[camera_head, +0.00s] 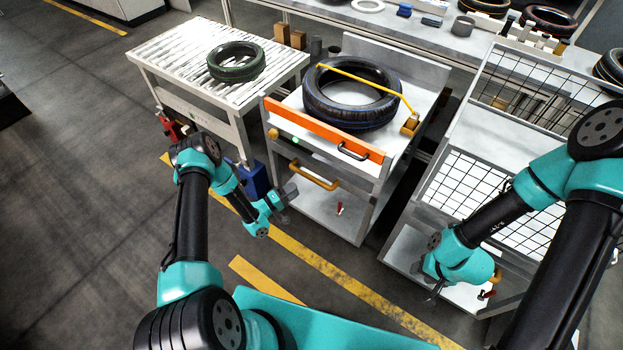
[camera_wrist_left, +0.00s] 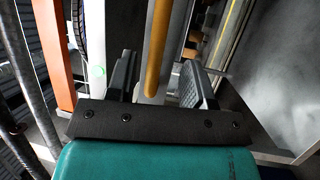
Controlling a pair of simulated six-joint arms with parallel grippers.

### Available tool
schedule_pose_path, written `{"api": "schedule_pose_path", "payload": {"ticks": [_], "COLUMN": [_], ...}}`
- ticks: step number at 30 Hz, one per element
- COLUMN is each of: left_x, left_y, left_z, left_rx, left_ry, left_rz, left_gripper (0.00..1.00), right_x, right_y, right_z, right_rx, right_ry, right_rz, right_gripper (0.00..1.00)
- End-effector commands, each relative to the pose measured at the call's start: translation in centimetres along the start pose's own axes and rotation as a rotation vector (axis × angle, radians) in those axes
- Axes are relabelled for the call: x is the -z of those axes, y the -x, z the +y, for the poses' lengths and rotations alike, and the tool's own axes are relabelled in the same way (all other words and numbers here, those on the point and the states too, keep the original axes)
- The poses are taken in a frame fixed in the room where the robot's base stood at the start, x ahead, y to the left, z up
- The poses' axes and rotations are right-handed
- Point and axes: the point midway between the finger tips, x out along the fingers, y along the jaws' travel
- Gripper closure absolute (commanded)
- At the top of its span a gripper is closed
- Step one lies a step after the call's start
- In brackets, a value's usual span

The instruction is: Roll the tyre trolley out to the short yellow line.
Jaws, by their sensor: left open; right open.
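The tyre trolley (camera_head: 382,160) stands in the middle of the head view, with a black tyre (camera_head: 345,112) on top under a yellow strap (camera_head: 365,80). An orange bar (camera_head: 320,128) crosses its front. Below the bar is a yellow handle (camera_head: 313,176). My left gripper (camera_head: 285,197) is open just in front of this handle; in the left wrist view the handle (camera_wrist_left: 159,45) shows between the spread fingers (camera_wrist_left: 158,82), which are not closed on it. My right gripper (camera_head: 432,288) is open and low at the right rack. The short yellow line (camera_head: 264,281) lies on the floor in front of the trolley.
A roller table (camera_head: 180,60) with a green-marked tyre (camera_head: 236,62) stands left of the trolley. A wire-mesh rack (camera_head: 455,190) stands to its right. A long yellow line (camera_head: 340,275) crosses the floor in front. Open floor (camera_head: 80,190) lies at left.

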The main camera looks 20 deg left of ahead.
Motion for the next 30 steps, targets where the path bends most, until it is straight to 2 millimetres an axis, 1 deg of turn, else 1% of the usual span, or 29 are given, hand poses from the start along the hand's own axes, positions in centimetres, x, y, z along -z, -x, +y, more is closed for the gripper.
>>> {"api": "schedule_pose_path", "payload": {"ticks": [1,9,12,15,20,28,30], "left_x": [-0.1,-0.2,-0.1,-0.1,0.0,0.0,0.0], "left_y": [-1.0,-5.5,-7.0,-8.1,-9.0,-9.1,-9.1], "left_z": [0.0,0.0,0.0,0.0,0.0,0.0,0.0], "left_rx": [-0.002,-0.002,-0.002,-0.001,-0.001,0.000,0.000], "left_ry": [-0.001,-0.001,-0.001,0.000,-0.001,0.000,0.000], "left_rz": [-0.004,-0.004,-0.003,-0.002,0.000,0.000,0.000], "left_gripper": [0.52,0.52,0.52,0.52,0.52,0.52,0.58], "right_x": [0.0,0.0,0.0,0.0,0.0,0.0,0.0], "right_y": [0.0,0.0,0.0,0.0,0.0,0.0,0.0], "right_z": [0.0,0.0,0.0,0.0,0.0,0.0,0.0], "right_rx": [0.000,0.000,0.000,0.000,0.000,0.000,0.000], "right_ry": [0.000,0.000,0.000,0.000,0.000,0.000,0.000], "right_rz": [0.000,0.000,0.000,0.000,0.000,0.000,0.000], "right_gripper": [0.55,0.55,0.55,0.55,0.55,0.55,0.55]}}
